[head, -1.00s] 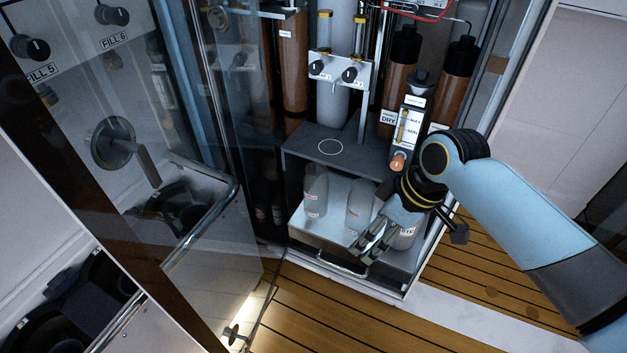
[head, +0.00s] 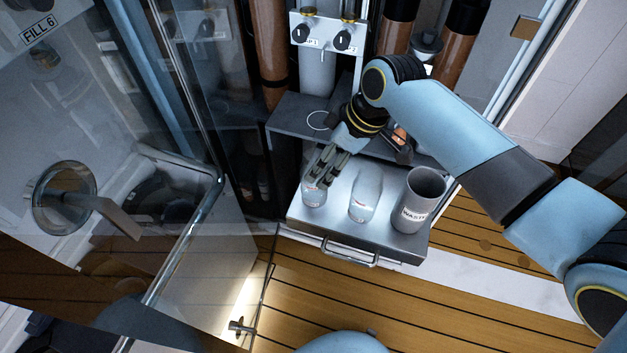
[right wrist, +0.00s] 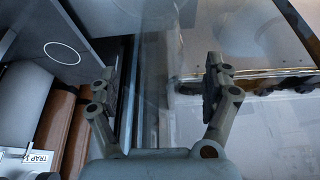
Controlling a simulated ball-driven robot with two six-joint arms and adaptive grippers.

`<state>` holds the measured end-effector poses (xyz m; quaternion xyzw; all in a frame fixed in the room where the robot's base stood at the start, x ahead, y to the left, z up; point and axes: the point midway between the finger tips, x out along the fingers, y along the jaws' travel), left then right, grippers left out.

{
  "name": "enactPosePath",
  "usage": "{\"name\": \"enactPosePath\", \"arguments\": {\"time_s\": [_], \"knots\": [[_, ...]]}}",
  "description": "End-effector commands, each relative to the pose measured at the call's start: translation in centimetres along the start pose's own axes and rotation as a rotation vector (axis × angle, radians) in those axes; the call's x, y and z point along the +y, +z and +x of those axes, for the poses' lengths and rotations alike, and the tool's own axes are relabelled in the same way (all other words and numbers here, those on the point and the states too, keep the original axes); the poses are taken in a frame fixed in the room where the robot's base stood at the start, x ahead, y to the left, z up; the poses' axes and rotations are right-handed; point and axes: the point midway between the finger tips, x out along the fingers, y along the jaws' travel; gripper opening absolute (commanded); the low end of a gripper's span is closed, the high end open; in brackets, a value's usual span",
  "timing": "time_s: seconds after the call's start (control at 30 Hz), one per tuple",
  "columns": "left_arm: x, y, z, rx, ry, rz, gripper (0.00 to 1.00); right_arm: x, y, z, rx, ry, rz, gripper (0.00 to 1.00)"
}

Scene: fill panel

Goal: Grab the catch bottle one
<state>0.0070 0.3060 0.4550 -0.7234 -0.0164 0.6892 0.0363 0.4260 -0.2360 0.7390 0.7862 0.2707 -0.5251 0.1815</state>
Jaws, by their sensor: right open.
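Two clear bottles stand upright on a metal pull-out tray (head: 385,238), a left bottle (head: 314,194) and a middle bottle (head: 362,197). Their small labels are too blurred to read, so I cannot tell which is catch bottle one. My right gripper (head: 322,176) reaches in from the right, with its fingers just above and partly over the left bottle in the head view. In the right wrist view the right gripper (right wrist: 160,92) has its fingers wide apart, with no bottle between them. My left gripper is out of view.
A grey cup marked WASTE (head: 420,205) stands at the tray's right. The tray handle (head: 350,256) faces the wooden floor. A dark shelf (head: 285,125) with a white ring is behind the bottles. An open glass door (head: 190,255) with a metal bar stands left.

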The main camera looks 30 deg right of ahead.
Motion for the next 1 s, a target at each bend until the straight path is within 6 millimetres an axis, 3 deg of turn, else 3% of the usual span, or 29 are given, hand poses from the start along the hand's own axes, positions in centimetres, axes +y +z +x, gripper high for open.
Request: {"name": "enactPosePath", "arguments": {"time_s": [0.13,0.3,0.43,0.6,1.0], "knots": [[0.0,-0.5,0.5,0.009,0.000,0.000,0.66,-0.1,-0.1,2.0,0.001,-0.003,0.002,0.84],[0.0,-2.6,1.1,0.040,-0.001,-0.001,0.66,-0.2,-0.1,4.5,-0.001,-0.002,0.001,0.84],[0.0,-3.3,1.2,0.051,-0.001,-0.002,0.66,-0.1,-0.1,5.2,0.000,-0.001,0.001,0.84],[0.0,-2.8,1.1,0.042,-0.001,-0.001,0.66,-0.1,-0.1,5.1,0.000,0.000,0.000,0.84],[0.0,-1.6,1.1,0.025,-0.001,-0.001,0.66,-0.1,-0.1,5.1,0.000,0.000,0.000,0.33]]}}
